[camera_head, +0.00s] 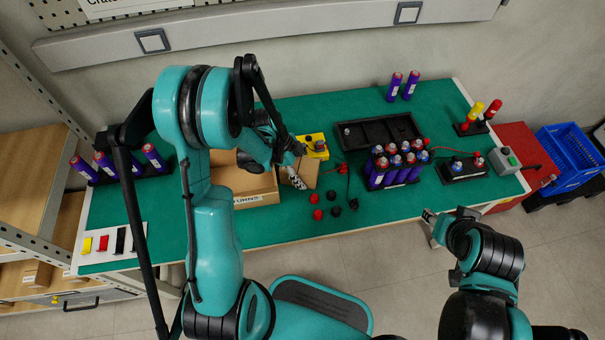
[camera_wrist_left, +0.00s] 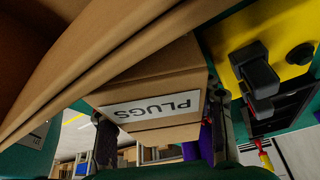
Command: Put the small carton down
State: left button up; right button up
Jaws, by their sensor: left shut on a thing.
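The small carton (camera_head: 308,170) is brown cardboard. In the left wrist view its PLUGS label (camera_wrist_left: 150,106) faces the camera and reads upside down. My left gripper (camera_head: 292,172) is shut on this carton, with a finger at each side of it in the left wrist view (camera_wrist_left: 163,135). The gripper and wrist hide part of the carton in the head view. I cannot tell whether its underside touches the table. My right gripper (camera_head: 433,228) is off the table's front edge, away from the carton; its finger opening is unclear.
A larger open carton (camera_head: 256,199) stands just left of the small one. A yellow box with a black lever (camera_head: 315,146) is close behind. Red and black caps (camera_head: 317,214) lie in front. A black tray (camera_head: 380,131) and a rack of purple cells (camera_head: 395,170) stand to the right.

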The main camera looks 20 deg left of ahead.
pick_arm(q)
jog(key=shift+f, duration=0.2)
jog(key=o, duration=1.2)
jog(key=shift+r, duration=0.1)
